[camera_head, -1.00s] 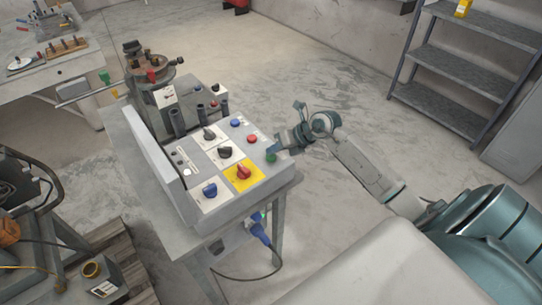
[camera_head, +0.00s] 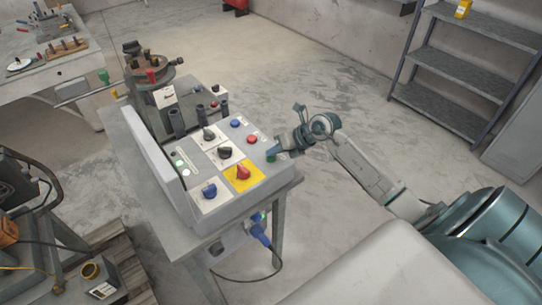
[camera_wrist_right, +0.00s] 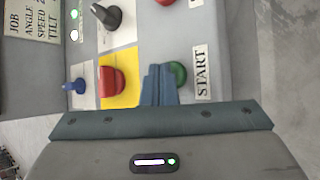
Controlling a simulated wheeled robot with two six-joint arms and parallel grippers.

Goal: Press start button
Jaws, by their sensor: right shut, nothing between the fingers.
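The green start button (camera_head: 271,158) is at the right edge of the grey control panel (camera_head: 235,203). In the right wrist view the green button (camera_wrist_right: 180,73) is beside the START label (camera_wrist_right: 202,72). My right gripper (camera_head: 277,152) is shut and empty, close to the button. In the wrist view its closed fingertips (camera_wrist_right: 159,75) are just left of the button and cover part of its edge. Whether they touch it I cannot tell. My left gripper is not in view.
A red knob on a yellow plate (camera_head: 243,173), a black knob (camera_head: 225,152) and a blue knob (camera_head: 209,190) stand up from the panel. A red button (camera_head: 252,139) and a blue button (camera_head: 236,124) are near the start button. Open floor lies right of the panel.

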